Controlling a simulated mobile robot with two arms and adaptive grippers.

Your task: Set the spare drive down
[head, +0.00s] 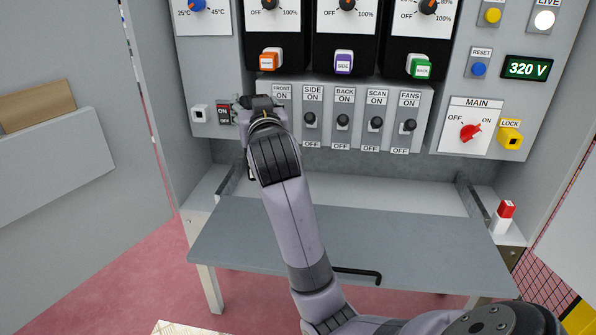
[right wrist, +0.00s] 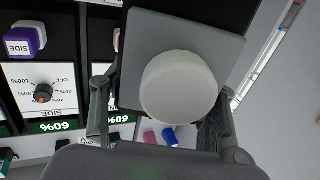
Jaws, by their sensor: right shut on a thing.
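My right gripper (head: 258,104) is at the left of the control panel, by the FRONT switch, and its arm hides much of what is there. In the right wrist view, a grey square block (right wrist: 140,30) with a white round face (right wrist: 180,86) sits between the fingers of the gripper (right wrist: 158,115), which is shut on it. Nothing in view is labelled as the spare drive, so I cannot tell for sure that this block is it. In the head view the block is hidden by my gripper. My left gripper is not in view.
The control panel (head: 345,150) carries several switches, dials and coloured buttons. Below it a grey-blue shelf (head: 400,240) with a black handle (head: 357,275) has clear room. A red and white piece (head: 504,216) stands at its right. A red MAIN knob (head: 470,132) is at upper right.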

